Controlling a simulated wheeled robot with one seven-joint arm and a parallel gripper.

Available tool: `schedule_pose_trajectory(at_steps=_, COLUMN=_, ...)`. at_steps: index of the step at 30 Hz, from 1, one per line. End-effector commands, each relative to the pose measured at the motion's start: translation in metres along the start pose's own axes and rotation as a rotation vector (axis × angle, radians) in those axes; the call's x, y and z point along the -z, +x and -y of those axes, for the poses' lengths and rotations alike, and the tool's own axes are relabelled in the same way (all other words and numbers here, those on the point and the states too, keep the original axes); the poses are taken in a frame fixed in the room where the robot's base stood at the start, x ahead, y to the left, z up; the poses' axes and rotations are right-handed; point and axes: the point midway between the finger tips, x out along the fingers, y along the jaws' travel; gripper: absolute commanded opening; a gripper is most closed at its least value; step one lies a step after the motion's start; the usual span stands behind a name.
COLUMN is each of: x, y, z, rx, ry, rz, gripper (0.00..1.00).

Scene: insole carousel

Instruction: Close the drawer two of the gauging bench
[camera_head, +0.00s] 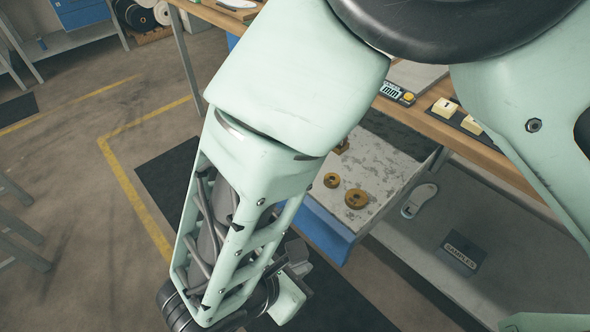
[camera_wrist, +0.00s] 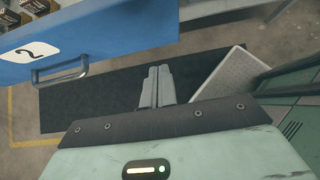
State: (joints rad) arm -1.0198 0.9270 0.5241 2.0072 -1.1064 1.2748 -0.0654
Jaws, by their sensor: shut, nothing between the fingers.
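Drawer two (camera_wrist: 115,32) shows in the wrist view as a blue front with a white "2" label and a grey bar handle (camera_wrist: 60,73). In the head view, an open blue drawer (camera_head: 325,230) with a pale, worn inside sticks out from the gauging bench (camera_head: 440,125); its number is not visible there. My gripper (camera_wrist: 157,72) is shut and empty, to the right of the handle and apart from it. In the head view my arm hides part of the drawer, and my gripper shows only partly beside it.
Brass round parts (camera_head: 356,198) lie in the open drawer. A lower shelf (camera_head: 515,255) holds a dark "SAMPLES" box (camera_head: 461,253) and a pale insole (camera_head: 419,200). A dark mat (camera_wrist: 100,100) covers the floor below. Open floor lies left of my arm.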

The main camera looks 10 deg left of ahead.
Motion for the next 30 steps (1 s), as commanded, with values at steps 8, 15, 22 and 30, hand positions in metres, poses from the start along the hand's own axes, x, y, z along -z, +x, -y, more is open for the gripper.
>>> schedule_pose_trajectory(at_steps=8, x=-0.021, y=0.037, z=0.0, rx=0.003, ry=0.003, rz=0.001, gripper=0.0)
schedule_pose_trajectory(at_steps=15, x=-0.029, y=0.046, z=0.0, rx=0.001, ry=0.003, rz=0.0, gripper=0.0)
schedule_pose_trajectory(at_steps=22, x=-0.029, y=0.047, z=0.0, rx=0.001, ry=0.002, rz=0.0, gripper=0.0)
schedule_pose_trajectory(at_steps=30, x=-0.034, y=0.053, z=0.0, rx=0.001, ry=0.002, rz=0.0, gripper=0.0)
